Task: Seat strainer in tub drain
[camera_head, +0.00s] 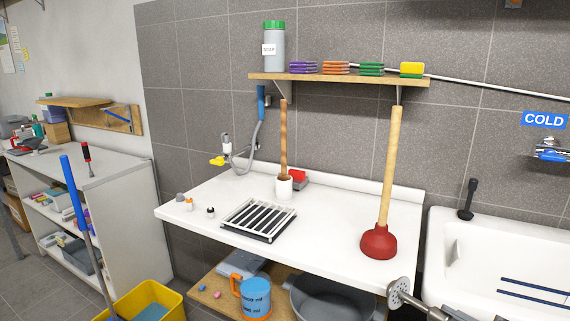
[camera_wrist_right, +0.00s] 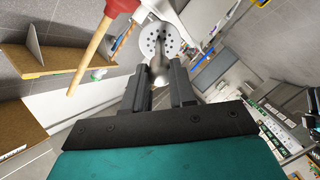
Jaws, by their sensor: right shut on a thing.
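The strainer (camera_head: 398,290) is a grey metal disc with small holes and a short stem, at the bottom right of the head view. It also shows in the right wrist view (camera_wrist_right: 159,42), beyond the fingertips. My right gripper (camera_wrist_right: 160,78) is shut on its stem and holds it up in the air. In the head view the strainer appears between the white counter and the white tub (camera_head: 436,258). The tub is at the right edge and only partly in frame. I cannot make out its drain. My left gripper is not in view.
A red plunger (camera_head: 379,243) stands on the white counter (camera_head: 330,260) close to the strainer in the picture. A black-handled tool (camera_head: 469,200) stands on the tub's back rim. Dark blue bars (camera_head: 535,286) show inside the tub. A slatted tray (camera_head: 260,221) lies on the counter.

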